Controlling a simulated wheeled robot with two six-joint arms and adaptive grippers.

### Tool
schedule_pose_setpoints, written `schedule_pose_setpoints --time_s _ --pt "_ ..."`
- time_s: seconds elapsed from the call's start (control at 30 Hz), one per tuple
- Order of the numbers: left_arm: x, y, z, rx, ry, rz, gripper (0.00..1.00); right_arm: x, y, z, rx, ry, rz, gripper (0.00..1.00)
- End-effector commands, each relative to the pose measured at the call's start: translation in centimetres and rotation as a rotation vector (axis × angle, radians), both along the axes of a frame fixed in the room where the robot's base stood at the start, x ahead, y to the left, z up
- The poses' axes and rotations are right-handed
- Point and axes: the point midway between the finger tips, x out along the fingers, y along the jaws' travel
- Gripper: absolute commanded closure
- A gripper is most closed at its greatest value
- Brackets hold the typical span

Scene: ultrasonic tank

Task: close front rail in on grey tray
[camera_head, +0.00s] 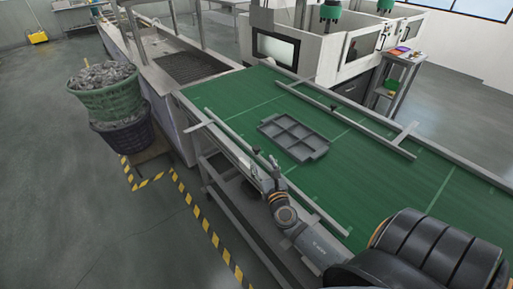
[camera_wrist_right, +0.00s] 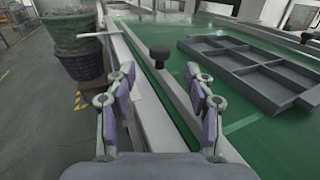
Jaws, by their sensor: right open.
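The grey tray (camera_head: 293,138), shallow with several compartments, lies on the green belt between two rails; it also shows in the wrist view (camera_wrist_right: 255,68). The front rail (camera_head: 318,208) runs along the near side of the belt, with a visible gap of green between it and the tray. A black knob (camera_wrist_right: 160,53) stands up at the front rail. My right gripper (camera_head: 264,163) is at the near edge by the front rail. In the wrist view its fingers (camera_wrist_right: 160,76) are open and empty, with the knob beyond and between the tips. My left gripper is not in view.
The back rail (camera_head: 345,117) lies beyond the tray, also apart from it. A green basket (camera_head: 103,90) of grey pieces sits in a dark basket to the left. White machines (camera_head: 345,50) stand behind the belt. The belt's right part is clear.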

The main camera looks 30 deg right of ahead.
Motion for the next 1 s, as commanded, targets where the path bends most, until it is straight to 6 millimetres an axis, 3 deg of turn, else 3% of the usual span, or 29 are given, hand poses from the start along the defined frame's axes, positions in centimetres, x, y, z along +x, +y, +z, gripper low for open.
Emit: schedule_pose_setpoints --time_s 0.2,0.4,0.77,1.0 --pt "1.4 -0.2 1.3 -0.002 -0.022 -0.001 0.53 4.6 -1.5 0.4 -0.001 -0.003 -0.002 0.46" --pt "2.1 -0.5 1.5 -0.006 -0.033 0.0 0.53 7.6 -2.5 0.2 -0.001 -0.002 -0.001 0.46" --pt "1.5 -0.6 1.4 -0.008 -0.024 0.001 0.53 8.5 -2.8 0.1 0.001 0.0 -0.001 0.46" --pt "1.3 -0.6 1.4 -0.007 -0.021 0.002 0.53 8.5 -2.8 0.1 0.001 0.0 -0.001 0.75"
